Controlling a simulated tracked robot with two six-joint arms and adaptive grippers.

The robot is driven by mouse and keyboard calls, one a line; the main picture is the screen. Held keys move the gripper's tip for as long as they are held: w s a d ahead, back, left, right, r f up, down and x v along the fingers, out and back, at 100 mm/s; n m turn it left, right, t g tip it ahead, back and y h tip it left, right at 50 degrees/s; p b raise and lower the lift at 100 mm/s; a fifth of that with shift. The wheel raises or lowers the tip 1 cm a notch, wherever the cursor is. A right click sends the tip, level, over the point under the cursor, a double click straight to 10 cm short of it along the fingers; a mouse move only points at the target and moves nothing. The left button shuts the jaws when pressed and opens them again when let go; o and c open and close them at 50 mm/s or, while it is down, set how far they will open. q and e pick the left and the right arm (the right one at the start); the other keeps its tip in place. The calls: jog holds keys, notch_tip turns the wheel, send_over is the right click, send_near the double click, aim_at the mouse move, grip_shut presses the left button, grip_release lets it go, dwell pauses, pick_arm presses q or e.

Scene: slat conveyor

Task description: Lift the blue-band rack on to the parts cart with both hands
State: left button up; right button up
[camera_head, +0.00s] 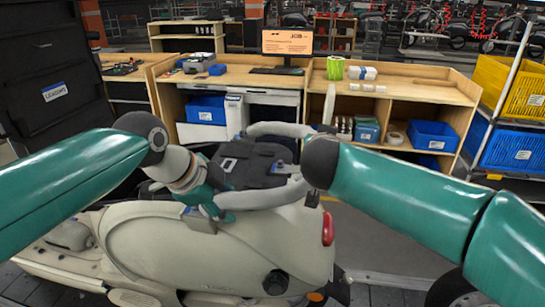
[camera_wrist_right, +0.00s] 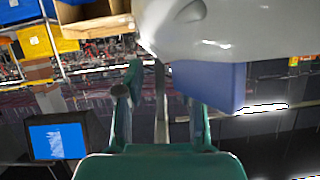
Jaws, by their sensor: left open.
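I cannot make out a rack with a blue band for certain in either view. A cream scooter (camera_head: 215,245) fills the lower middle of the head view, with a dark grey piece bearing a pale label (camera_head: 250,165) on top. My left gripper (camera_head: 207,198) is open beside that piece, over the scooter's body; its fingertips are partly hidden. My right gripper is hidden behind its own arm in the head view. In the right wrist view its fingers (camera_wrist_right: 160,100) stand apart, below a smooth pale surface (camera_wrist_right: 210,25) and close to a blue block (camera_wrist_right: 212,85).
A wheeled frame with yellow and blue crates (camera_head: 500,146) stands at the right; I cannot tell if it is the parts cart. Wooden benches (camera_head: 425,88) with a monitor (camera_head: 287,43) and blue bins (camera_head: 433,135) line the back. A dark cabinet (camera_head: 55,60) stands at the left.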

pick_arm(q)
jog(key=shift+x, duration=1.1)
pick_arm(e)
jog(key=shift+x, duration=1.1)
pick_arm(q)
jog(key=shift+c, duration=0.4)
pick_arm(e)
jog(key=shift+c, duration=0.3)
pick_arm(q)
jog(key=c, duration=0.5)
pick_arm(e)
jog(key=c, duration=0.5)
pick_arm(q)
grip_shut()
pick_arm(e)
grip_shut()
pick_arm(q)
jog(key=shift+w+r, duration=0.1)
jog(key=shift+r, duration=0.15)
pick_arm(e)
jog(key=shift+r, duration=0.25)
